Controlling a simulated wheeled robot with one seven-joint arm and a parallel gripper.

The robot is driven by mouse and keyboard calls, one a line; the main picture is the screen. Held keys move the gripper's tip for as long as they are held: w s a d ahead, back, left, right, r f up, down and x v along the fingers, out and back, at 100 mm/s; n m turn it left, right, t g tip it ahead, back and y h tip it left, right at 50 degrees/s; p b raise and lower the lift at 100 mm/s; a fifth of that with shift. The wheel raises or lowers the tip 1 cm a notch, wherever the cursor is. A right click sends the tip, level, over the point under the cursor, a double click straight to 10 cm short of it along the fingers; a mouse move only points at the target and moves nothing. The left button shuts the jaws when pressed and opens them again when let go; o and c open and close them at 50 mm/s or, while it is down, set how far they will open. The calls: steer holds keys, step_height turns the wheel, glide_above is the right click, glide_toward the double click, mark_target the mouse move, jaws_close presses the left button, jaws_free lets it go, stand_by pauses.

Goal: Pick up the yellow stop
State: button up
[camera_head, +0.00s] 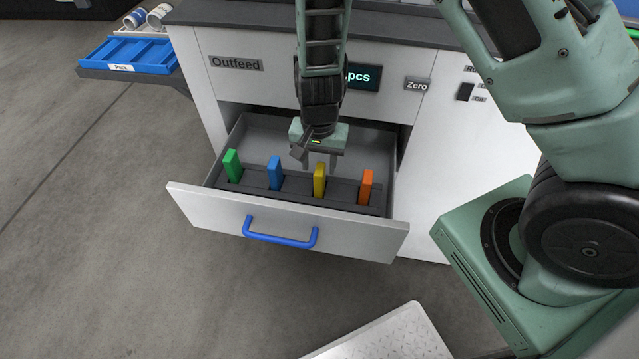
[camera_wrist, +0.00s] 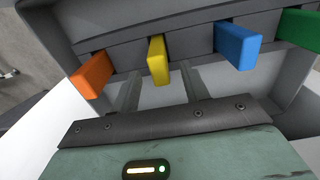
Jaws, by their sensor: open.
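The yellow stop (camera_head: 319,181) stands upright in a dark slotted rack inside the open drawer (camera_head: 288,226), between the blue and orange stops. It also shows in the wrist view (camera_wrist: 158,61), near the top middle. My gripper (camera_head: 320,165) hangs over the drawer, just behind and above the yellow stop. In the wrist view its two fingers (camera_wrist: 160,80) point toward the rack, one on each side of the yellow stop in the picture. The fingers are apart and nothing is held. I cannot tell the exact gap in depth to the stop.
A green stop (camera_head: 232,165), a blue stop (camera_head: 275,173) and an orange stop (camera_head: 365,187) stand in the same rack. The drawer front has a blue handle (camera_head: 280,238). A blue tray (camera_head: 130,56) sits at left. The cabinet face (camera_head: 270,85) rises behind the drawer.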

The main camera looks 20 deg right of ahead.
mark_target(320, 178)
step_height(320, 178, down, 6)
steer(key=shift+r, duration=0.15)
stand_by(0.3)
jaws_close()
